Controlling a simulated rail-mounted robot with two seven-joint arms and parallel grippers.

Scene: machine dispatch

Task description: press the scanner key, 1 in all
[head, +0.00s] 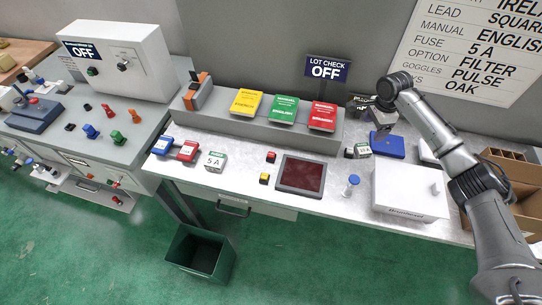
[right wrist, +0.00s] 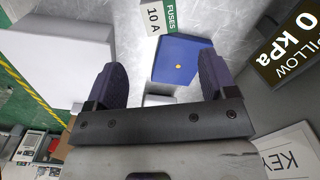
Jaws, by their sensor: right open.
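No part is plainly labelled as the scanner key. A red button block (head: 271,156) and a yellow button block (head: 264,178) sit on the bench beside a dark red panel (head: 301,174). My right gripper (head: 381,128) is at the back right of the bench, near a flat blue box (head: 388,146). In the right wrist view the gripper (right wrist: 166,78) is open and empty. The blue box (right wrist: 183,58), with a small yellow dot, shows beyond its fingers. A small pale block (right wrist: 158,100) shows between them. My left gripper is not in view.
A lot check sign (head: 325,68) reads OFF. A fuse box (head: 362,150) stands beside the blue box, marked 10 A in the wrist view. A white case (head: 409,190) and a blue-topped stamp-like piece (head: 350,186) stand at the right. Yellow, green and red manuals (head: 322,116) lie on the shelf.

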